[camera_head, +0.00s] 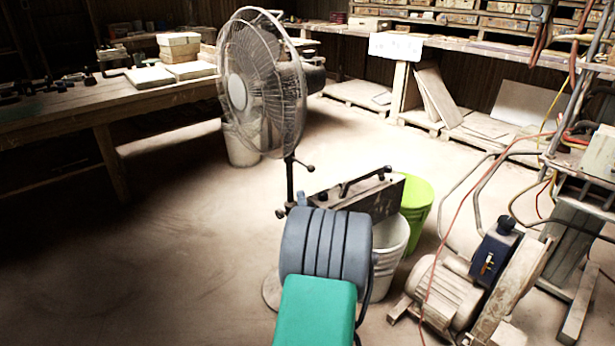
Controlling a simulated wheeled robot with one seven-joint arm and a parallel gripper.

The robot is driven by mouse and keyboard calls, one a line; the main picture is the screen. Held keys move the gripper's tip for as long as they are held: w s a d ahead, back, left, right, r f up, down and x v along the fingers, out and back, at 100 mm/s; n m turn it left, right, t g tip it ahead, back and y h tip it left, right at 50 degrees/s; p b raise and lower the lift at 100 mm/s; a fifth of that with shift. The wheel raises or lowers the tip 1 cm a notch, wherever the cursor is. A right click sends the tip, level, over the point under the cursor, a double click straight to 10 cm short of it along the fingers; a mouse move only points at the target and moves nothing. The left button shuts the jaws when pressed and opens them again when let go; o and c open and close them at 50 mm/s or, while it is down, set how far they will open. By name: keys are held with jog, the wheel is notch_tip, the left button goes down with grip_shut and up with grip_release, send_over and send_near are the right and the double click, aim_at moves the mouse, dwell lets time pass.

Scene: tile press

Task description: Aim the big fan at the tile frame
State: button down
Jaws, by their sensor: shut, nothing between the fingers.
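The big fan (262,85) stands on a thin dark pole just beyond my arm, left of the picture's middle. Its round wire cage faces left and partly toward me, with the motor housing (314,76) behind it on the right. A small knob (309,168) sticks out of the pole. The round base (271,290) shows partly beside my arm. I cannot make out a tile frame for certain. My arm's green and grey ribbed links reach up from the bottom middle.
A motor unit (445,290) with hoses stands right. A workbench (60,125) is left. The left floor is clear.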

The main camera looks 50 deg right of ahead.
jog(key=w+d+r, duration=0.1)
jog(key=w+d, duration=0.2)
jog(key=d, duration=0.5)
jog(key=shift+w+r, duration=0.25)
jog(key=shift+w, duration=0.1)
jog(key=shift+w+f+b, duration=0.1)
jog(key=shift+b, duration=0.2)
